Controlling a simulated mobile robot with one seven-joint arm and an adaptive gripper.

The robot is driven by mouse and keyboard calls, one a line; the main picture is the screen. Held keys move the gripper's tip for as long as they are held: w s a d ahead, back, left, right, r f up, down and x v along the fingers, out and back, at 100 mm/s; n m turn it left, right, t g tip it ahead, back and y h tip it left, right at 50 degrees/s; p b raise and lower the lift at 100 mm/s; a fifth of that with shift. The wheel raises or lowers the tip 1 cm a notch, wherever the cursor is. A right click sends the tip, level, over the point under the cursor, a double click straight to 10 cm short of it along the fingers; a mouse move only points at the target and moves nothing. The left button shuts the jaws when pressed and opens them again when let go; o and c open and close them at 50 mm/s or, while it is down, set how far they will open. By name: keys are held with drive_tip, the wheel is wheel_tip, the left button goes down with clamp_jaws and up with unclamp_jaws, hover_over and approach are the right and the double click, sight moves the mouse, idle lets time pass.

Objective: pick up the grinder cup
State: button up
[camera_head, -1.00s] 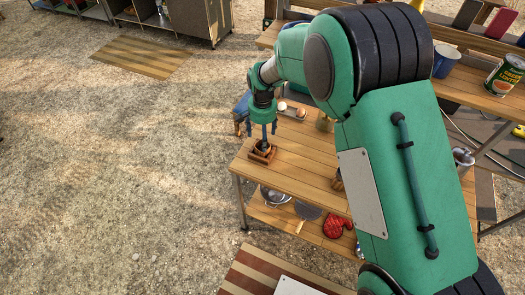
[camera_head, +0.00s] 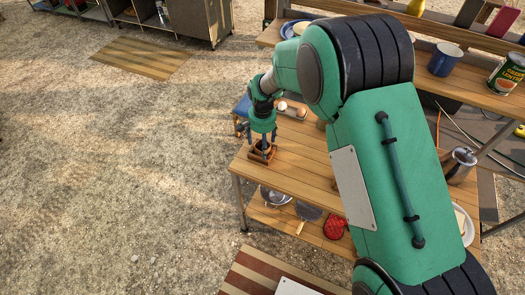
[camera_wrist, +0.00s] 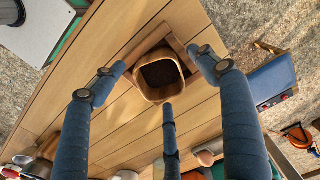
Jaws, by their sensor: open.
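In the wrist view, a squarish wooden cup (camera_wrist: 160,76) with a dark inside sits on the plank table; I take it for the grinder cup. A low wooden frame or tray (camera_wrist: 129,57) shows around its upper sides. My three-fingered gripper (camera_wrist: 166,72) is open, with its blue fingers spread around the cup. Two fingertips are near its left and right sides and one is below it. I cannot tell whether any touches. In the head view, my gripper (camera_head: 264,143) points down over the small wooden piece (camera_head: 261,154) near the table's left end, and the fingers partly hide it.
The wooden table (camera_head: 305,165) has bare planks right of the cup. A blue box (camera_wrist: 272,80) stands beside it. Small round things (camera_head: 283,105) lie behind my gripper. A lower shelf holds a red mitt (camera_head: 334,227) and a metal bowl (camera_head: 274,195). My arm hides much of the table.

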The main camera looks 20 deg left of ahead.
drive_tip(key=c, duration=1.2)
drive_tip(key=shift+r, duration=0.1)
drive_tip(key=shift+c, duration=0.4)
drive_tip(key=shift+r, duration=0.5)
drive_tip(key=r, duration=0.1)
drive_tip(key=r+p, duration=0.1)
drive_tip(key=shift+s+d+r, duration=0.25)
drive_tip(key=shift+r, duration=0.05)
drive_tip(key=s+d+r+p, duration=0.1)
drive_tip(key=s+d+p, duration=0.1)
drive_tip(key=s+d, duration=0.7)
drive_tip(key=s, duration=0.2)
drive_tip(key=shift+s+d, duration=0.4)
drive_tip(key=shift+r, duration=0.1)
